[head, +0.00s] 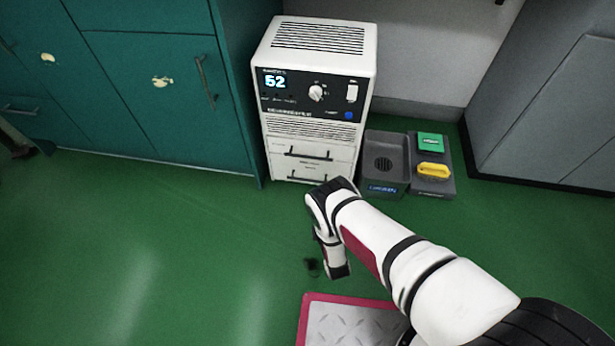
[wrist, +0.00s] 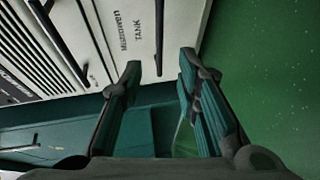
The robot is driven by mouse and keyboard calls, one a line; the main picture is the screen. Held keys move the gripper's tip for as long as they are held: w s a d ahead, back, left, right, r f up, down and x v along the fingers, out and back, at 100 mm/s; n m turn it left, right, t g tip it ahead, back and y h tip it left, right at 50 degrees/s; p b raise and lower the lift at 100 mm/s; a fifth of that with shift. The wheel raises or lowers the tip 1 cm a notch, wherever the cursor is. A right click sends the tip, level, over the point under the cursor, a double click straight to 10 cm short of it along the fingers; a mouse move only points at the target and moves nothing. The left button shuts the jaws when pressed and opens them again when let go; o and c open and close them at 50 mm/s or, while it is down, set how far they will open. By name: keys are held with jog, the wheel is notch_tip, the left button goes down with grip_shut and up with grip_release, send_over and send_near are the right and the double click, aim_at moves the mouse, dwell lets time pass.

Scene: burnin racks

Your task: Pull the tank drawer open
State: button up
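The white dehumidifier-like unit (head: 316,55) stands against the wall, with two drawer fronts low on its face. The tank drawer (head: 289,170) is the lower one and looks closed. Its black bar handle (head: 308,178) is partly hidden by my arm in the head view. In the wrist view the "TANK" label (wrist: 139,32) and the tank handle (wrist: 159,38) show. My gripper (wrist: 160,62) is open and empty. The handle lies between its two fingertips in the picture, beyond them; I see no contact. In the head view my arm hides most of the gripper.
A second handle (head: 308,153) sits above on the upper drawer.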

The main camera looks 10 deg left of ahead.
aim_at(309, 180)
jog(key=shift+b+x, duration=2.6)
jog(key=shift+x, duration=3.95)
grip_shut()
